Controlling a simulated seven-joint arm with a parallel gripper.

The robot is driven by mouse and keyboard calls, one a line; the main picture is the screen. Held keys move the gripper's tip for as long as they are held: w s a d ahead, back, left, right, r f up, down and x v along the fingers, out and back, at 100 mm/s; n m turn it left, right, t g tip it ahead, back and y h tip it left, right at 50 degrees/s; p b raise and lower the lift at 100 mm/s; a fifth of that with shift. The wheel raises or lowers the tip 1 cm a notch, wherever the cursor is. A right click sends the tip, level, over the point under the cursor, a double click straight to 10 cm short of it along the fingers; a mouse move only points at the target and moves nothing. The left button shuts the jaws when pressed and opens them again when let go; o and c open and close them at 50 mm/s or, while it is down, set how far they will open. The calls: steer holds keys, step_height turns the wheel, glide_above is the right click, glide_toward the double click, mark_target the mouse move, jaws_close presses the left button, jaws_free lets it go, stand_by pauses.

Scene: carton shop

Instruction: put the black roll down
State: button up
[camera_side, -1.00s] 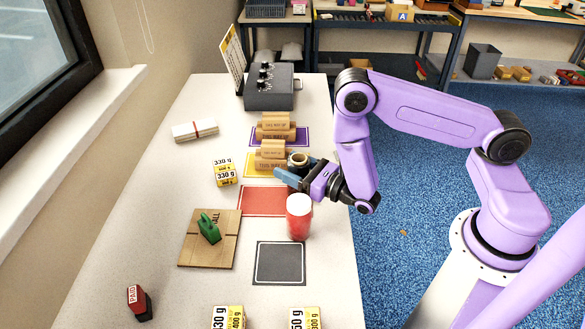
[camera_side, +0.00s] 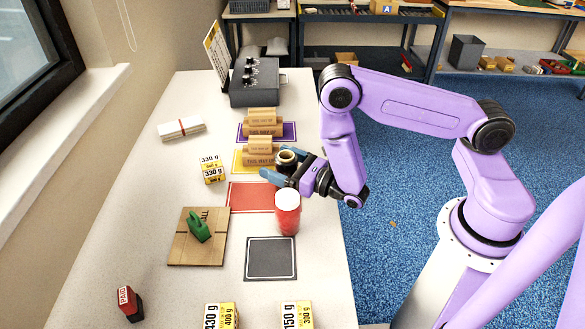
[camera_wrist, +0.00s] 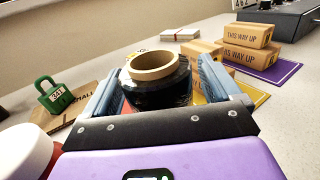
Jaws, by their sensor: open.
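The black roll (camera_wrist: 155,88), with a tan cardboard core, stands upright between the spread fingers of my gripper (camera_wrist: 160,95) in the wrist view. In the side view the black roll (camera_side: 288,160) shows at the end of my gripper (camera_side: 285,178), near the right edge of the yellow mat and beyond the red mat (camera_side: 250,197). My gripper is open around it. The fingers and the gripper body hide the roll's base, so I cannot tell exactly what it stands on.
A red jar with a white lid (camera_side: 288,212) stands close in front of my gripper. A black mat (camera_side: 270,258) is bare. Brown cartons (camera_side: 262,152) stand on the yellow mat (camera_side: 240,160). A green padlock (camera_side: 198,226) sits on flat cardboard (camera_side: 185,250).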

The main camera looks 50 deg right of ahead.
steer(key=shift+v, duration=3.6)
steer(key=w+d+r+m+t+h, duration=0.1)
steer(key=d+r+m+h, duration=0.1)
steer(key=r+m+h, duration=0.3)
steer(key=w+d+r+m+h, duration=0.1)
steer(key=d+r+m+h, duration=0.2)
steer(key=r+h, duration=0.25)
steer(key=s+d+r+m+g+h, duration=0.5)
steer(key=d+m+g+h, duration=0.15)
steer(key=m+g, duration=0.2)
steer(key=s+f+m+g+y, duration=0.2)
steer(key=s+m+g+y, duration=0.2)
steer(key=s+m+g, duration=0.4)
steer(key=s+a+r+m+g+y, duration=0.1)
steer(key=s+a+g+y, duration=0.1)
steer(key=s+a+y, duration=0.7)
steer(key=shift+s+a+r, duration=0.15)
steer(key=shift+s+a, duration=0.45)
